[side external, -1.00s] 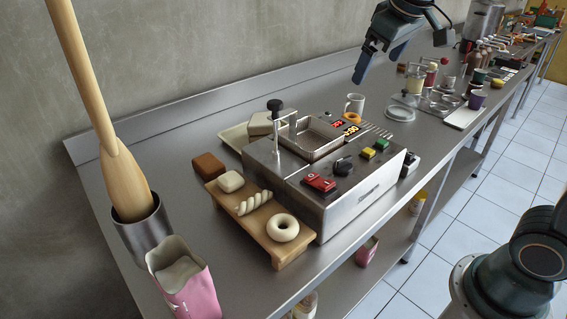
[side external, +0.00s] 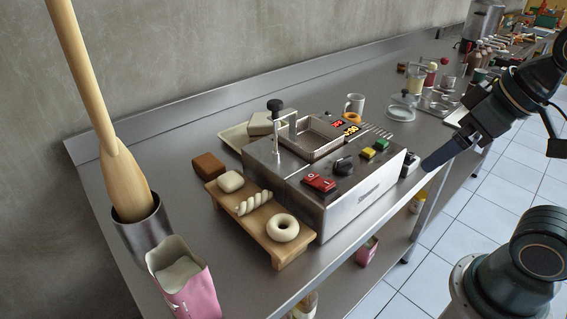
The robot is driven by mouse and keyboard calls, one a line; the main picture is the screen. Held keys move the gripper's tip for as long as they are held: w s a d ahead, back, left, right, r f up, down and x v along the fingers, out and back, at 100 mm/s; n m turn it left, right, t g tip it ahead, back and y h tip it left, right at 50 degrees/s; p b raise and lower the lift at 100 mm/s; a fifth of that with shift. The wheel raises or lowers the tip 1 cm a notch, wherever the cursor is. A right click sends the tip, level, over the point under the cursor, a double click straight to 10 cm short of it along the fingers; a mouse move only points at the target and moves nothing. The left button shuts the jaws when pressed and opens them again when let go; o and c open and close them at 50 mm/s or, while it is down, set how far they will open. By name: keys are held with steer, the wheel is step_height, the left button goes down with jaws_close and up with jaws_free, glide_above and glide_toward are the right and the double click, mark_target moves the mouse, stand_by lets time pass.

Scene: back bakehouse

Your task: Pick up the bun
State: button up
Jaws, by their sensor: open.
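A pale, rounded-square piece that looks like the bun (side external: 230,182) lies at the far left end of a small wooden board (side external: 275,251). A twisted dough piece (side external: 254,203) and a dough ring (side external: 283,228) lie in line with it on the same board. My gripper (side external: 428,164) is at the right, beside the right end of the metal machine and near the counter's front edge. It is open and holds nothing; its fingers overlap in this view. It is well away from the bun, with the machine between them.
The metal machine (side external: 352,206) with a lever and buttons stands close behind the board. A brown block (side external: 208,166) sits left of the bun. A pale tray (side external: 233,137) is behind. A pink bag (side external: 192,297) and a metal pot (side external: 146,236) holding a wooden paddle stand at front left.

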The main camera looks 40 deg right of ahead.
steer(key=c, duration=0.4)
steer(key=w+d+r+n, duration=0.1)
steer(key=w+d+r, duration=0.15)
steer(key=w, duration=0.75)
steer(key=w+d+r, duration=0.2)
steer(key=w+d, duration=0.1)
steer(key=w, duration=0.8)
steer(key=shift+n+g+y, duration=0.4)
steer(key=shift+n+y, duration=0.1)
steer(key=shift+n, duration=0.1)
steer(key=w+d+f, duration=0.4)
steer(key=w+d, duration=0.1)
steer(key=w, duration=0.1)
steer(key=w+d+f, duration=0.4)
steer(key=w, duration=0.2)
steer(key=w+d+f, duration=0.5)
steer(key=w, duration=0.1)
steer(key=shift+w+d, duration=0.3)
steer(key=shift+w, duration=0.05)
